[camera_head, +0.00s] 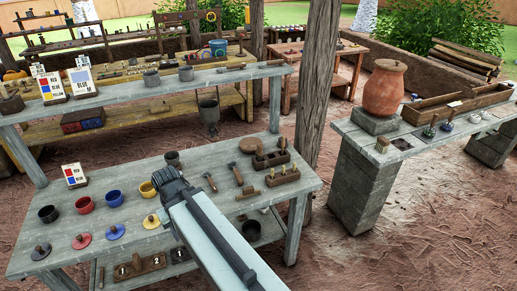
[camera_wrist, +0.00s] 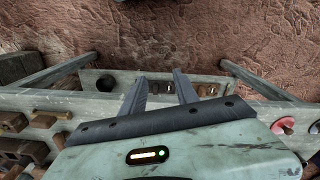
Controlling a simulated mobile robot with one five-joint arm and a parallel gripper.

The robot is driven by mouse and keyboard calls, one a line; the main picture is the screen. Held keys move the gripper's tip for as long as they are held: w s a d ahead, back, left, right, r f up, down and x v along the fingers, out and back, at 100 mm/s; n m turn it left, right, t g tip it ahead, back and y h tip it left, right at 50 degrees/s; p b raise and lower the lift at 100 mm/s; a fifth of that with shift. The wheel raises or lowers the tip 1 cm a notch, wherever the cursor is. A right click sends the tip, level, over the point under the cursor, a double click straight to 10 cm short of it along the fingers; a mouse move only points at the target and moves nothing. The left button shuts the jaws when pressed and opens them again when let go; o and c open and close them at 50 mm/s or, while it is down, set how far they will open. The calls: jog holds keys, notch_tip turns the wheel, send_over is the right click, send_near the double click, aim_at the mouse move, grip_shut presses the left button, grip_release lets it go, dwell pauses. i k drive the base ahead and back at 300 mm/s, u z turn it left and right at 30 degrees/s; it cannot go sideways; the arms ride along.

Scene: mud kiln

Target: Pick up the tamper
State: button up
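No tool is clearly marked as the tamper. Two short-handled tools lie on the near workbench in the head view: one (camera_head: 236,173) right of centre and one (camera_head: 210,182) to its left, nearer my gripper. Which of them, if either, is the tamper I cannot tell. My gripper (camera_head: 168,182) is over the middle of the bench, left of both tools. In the wrist view my gripper (camera_wrist: 160,80) has its two fingers apart with nothing between them. Several wooden pieces (camera_wrist: 45,121) lie at the left there, too partly seen to name surely.
The bench (camera_head: 120,173) also holds black, red, blue and yellow cups (camera_head: 85,205), knobbed lids (camera_head: 83,240) and a wooden block with pegs (camera_head: 283,176). A raised shelf (camera_head: 110,90) runs behind. A wooden post (camera_head: 318,80) stands just right of the bench.

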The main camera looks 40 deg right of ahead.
aim_at(260, 154)
jog(key=i, duration=1.25)
jog(key=u, duration=0.05)
